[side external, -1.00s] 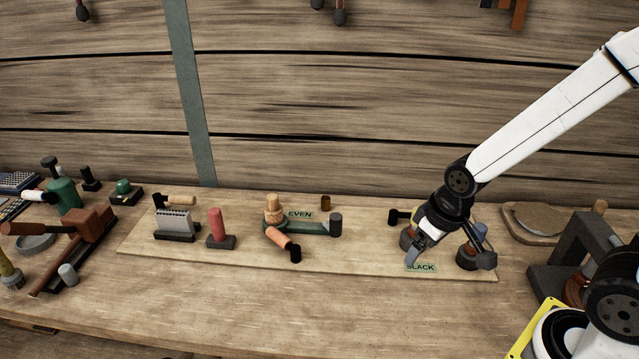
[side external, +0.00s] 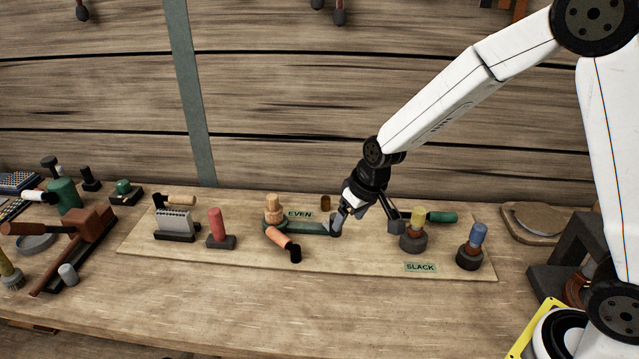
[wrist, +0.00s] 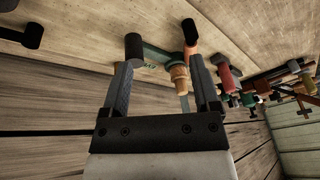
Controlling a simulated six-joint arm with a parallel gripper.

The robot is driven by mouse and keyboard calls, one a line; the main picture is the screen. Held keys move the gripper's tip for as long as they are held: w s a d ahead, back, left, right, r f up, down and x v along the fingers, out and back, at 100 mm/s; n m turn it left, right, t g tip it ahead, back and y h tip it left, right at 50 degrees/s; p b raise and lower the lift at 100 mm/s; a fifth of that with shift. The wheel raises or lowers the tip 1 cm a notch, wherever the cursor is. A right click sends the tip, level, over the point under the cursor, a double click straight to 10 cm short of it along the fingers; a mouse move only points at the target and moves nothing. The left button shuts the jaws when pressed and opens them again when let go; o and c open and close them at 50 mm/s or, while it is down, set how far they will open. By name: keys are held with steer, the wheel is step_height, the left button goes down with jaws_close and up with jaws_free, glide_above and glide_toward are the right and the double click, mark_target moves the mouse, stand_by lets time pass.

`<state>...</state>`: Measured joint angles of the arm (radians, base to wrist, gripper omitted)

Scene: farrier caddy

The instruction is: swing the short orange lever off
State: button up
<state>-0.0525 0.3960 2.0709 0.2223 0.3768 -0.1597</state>
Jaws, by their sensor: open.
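The short orange lever (side external: 281,239) has a black end and points toward the front right from the wooden-topped post (side external: 273,210). A green bar (side external: 308,228) runs right from this post to a dark upright peg at its end. An EVEN label (side external: 300,214) lies behind the bar. My gripper (side external: 366,221) is open and empty, with its left finger close to the dark peg; I cannot tell whether they touch. In the wrist view, the orange lever (wrist: 190,44) and the wooden post (wrist: 180,75) show beyond my open gripper (wrist: 163,73).
A yellow-topped post (side external: 417,218) with a green-handled lever (side external: 441,217) and a blue-topped post (side external: 478,234) stand to the right. A SLACK label (side external: 420,267) lies in front. A red-handled piece (side external: 216,226) stands left.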

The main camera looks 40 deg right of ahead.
steer(key=t+y, duration=0.1)
glide_toward(281, 234)
steer(key=shift+x, duration=1.2)
steer(key=shift+w+f, duration=0.1)
steer(key=shift+x, duration=3.75)
jaws_close()
